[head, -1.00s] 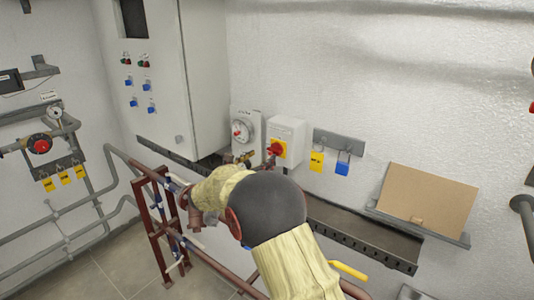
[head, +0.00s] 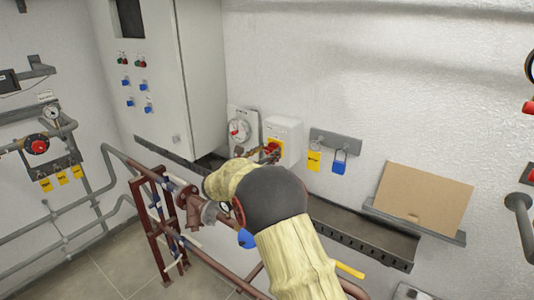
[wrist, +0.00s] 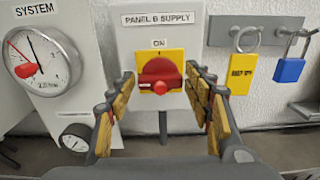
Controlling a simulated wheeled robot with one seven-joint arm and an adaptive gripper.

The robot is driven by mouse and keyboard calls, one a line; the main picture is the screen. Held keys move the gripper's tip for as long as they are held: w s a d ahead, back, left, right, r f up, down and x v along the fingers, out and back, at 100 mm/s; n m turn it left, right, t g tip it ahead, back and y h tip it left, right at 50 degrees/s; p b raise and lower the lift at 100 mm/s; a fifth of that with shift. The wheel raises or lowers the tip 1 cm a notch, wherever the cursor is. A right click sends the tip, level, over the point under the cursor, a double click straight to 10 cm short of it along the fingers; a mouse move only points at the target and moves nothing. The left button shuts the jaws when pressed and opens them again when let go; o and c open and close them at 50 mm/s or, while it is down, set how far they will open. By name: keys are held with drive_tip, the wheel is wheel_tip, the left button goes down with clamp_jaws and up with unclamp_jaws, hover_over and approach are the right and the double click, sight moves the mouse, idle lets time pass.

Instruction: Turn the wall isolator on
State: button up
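The wall isolator (head: 283,137) is a white box on the back wall. In the wrist view its labels read "PANEL B SUPPLY" and "ON". Its red rotary handle (wrist: 160,74) sits on a yellow plate (wrist: 172,55); its wide part looks roughly horizontal. My gripper (wrist: 161,79) is open, with one finger on each side of the handle in the picture. Gaps show between fingers and handle, and I cannot tell whether the tips reach past its front. In the head view my gripper (head: 266,154) partly covers the handle.
Left of the isolator is a dial gauge box (wrist: 38,55) with a smaller gauge (wrist: 75,137) below. To the right hang a yellow tag (wrist: 241,75) and a blue padlock (wrist: 289,70). A dark wall tray (head: 360,233) and red pipe frame (head: 152,225) lie below.

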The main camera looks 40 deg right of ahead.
drive_tip(key=c, duration=0.7)
drive_tip(key=shift+c, duration=0.2)
drive_tip(key=shift+f+b, duration=0.1)
drive_tip(key=shift+b, duration=0.45)
drive_tip(key=m+b, duration=0.1)
drive_tip(key=b, duration=0.1)
drive_tip(key=m+b, duration=0.2)
drive_tip(key=shift+s+f+b, duration=0.1)
drive_tip(key=shift+f+b, duration=0.1)
drive_tip(key=shift+b, duration=0.2)
drive_tip(key=m+b, duration=0.4)
drive_tip(key=b, duration=0.3)
drive_tip(key=shift+f+m, duration=0.1)
drive_tip(key=shift+m, duration=0.2)
drive_tip(key=m+b, duration=0.5)
drive_tip(key=b, duration=0.4)
drive_tip(key=shift+s+m, duration=0.15)
drive_tip(key=shift+m, duration=0.15)
drive_tip(key=m+b, duration=0.2)
drive_tip(key=b, duration=0.1)
drive_tip(key=shift+f, duration=0.1)
drive_tip(key=m+b, duration=0.2)
drive_tip(key=b, duration=0.1)
drive_tip(key=shift+m, duration=0.3)
drive_tip(key=shift+r, duration=0.2)
